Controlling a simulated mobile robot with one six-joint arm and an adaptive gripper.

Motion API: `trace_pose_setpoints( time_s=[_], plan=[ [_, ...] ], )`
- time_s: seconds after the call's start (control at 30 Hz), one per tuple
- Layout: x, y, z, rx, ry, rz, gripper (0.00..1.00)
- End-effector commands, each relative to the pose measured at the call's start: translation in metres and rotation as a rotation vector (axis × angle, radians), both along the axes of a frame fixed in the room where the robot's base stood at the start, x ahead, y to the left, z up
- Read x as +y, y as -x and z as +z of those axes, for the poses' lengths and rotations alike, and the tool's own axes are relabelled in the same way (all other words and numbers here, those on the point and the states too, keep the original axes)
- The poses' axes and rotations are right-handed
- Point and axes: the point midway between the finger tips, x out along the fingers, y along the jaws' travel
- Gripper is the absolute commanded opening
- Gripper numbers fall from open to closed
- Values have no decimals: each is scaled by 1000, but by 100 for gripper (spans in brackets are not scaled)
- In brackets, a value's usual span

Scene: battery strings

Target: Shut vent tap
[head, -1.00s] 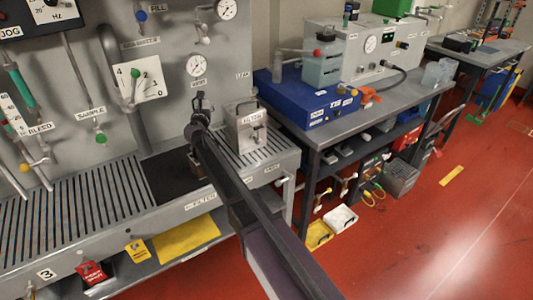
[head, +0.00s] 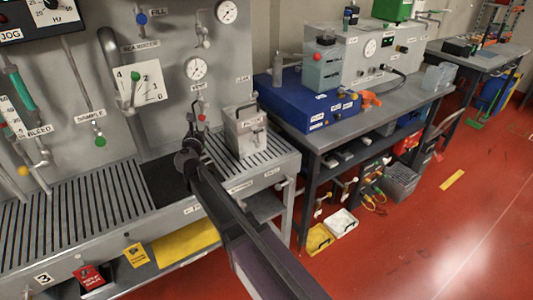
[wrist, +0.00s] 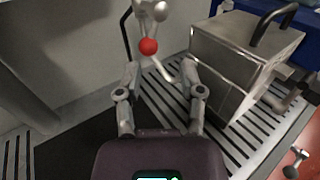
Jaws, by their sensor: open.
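The vent tap is under the VENT label (head: 198,87) on the grey panel, and its red ball handle (head: 201,118) shows just above my gripper (head: 191,128). In the wrist view the tap's metal body (wrist: 150,10) is at the top, with the red ball (wrist: 148,46) below it. A pale bent spout (wrist: 165,71) runs down behind. My gripper (wrist: 160,72) is open and empty, its fingers apart to either side below the ball. The ball looks clear of both fingers; its depth relative to them is hard to judge.
A grey metal box with a handle (wrist: 222,62) stands close to the right finger on the slotted bench (head: 80,205). A pressure gauge (head: 196,69) is above the tap. A blue unit (head: 305,103) stands on the neighbouring bench.

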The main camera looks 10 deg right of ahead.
Motion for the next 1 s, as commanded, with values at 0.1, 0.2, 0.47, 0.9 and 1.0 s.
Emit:
trace_pose_setpoints(
  time_s=[0.1,0.2,0.47,0.9,1.0],
  plan=[
    [1,20,0,0,0,1,50],
    [-4,26,0,5,-25,-14,50],
    [-41,26,-7,37,-191,-101,50],
    [-100,35,-21,77,-473,-262,50],
    [-114,38,-25,84,-538,-302,50]
  ],
)
